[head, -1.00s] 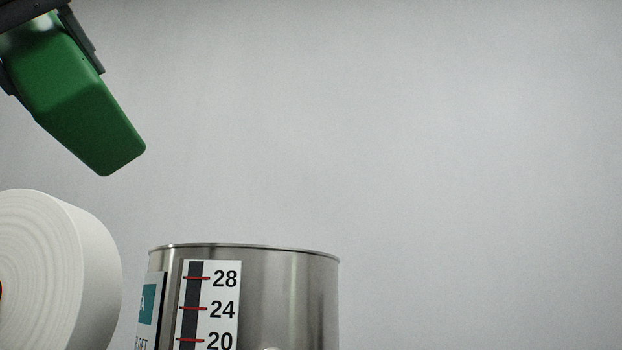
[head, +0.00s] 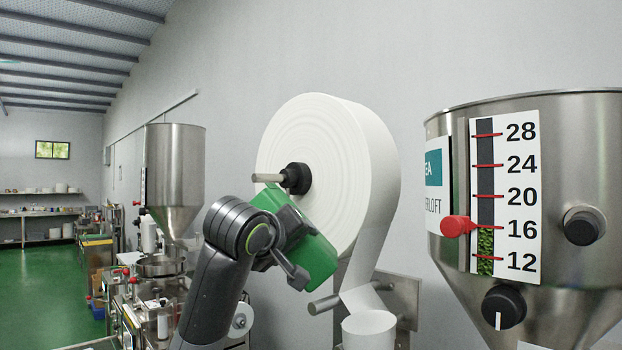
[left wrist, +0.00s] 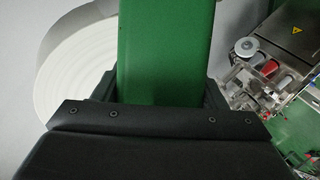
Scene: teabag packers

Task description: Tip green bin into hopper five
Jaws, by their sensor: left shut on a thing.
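The green bin (head: 318,262) is held tilted in my left gripper (head: 292,240), in front of the large white paper roll in the head view. In the left wrist view the bin (left wrist: 165,50) fills the middle, between the dark jaws (left wrist: 160,110), which are shut on it. The bin's inside is not visible. A steel hopper (head: 575,130) with a level gauge stands at the right of the head view, apart from the bin. Green leaf shows in its gauge (head: 486,245) up to about 16. Its number is not readable. My right gripper is not in view.
A red knob (head: 455,226) and black knobs (head: 582,225) stick out from the hopper. Another steel hopper (head: 178,165) stands further back left. Green floor (head: 45,290) is open at far left.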

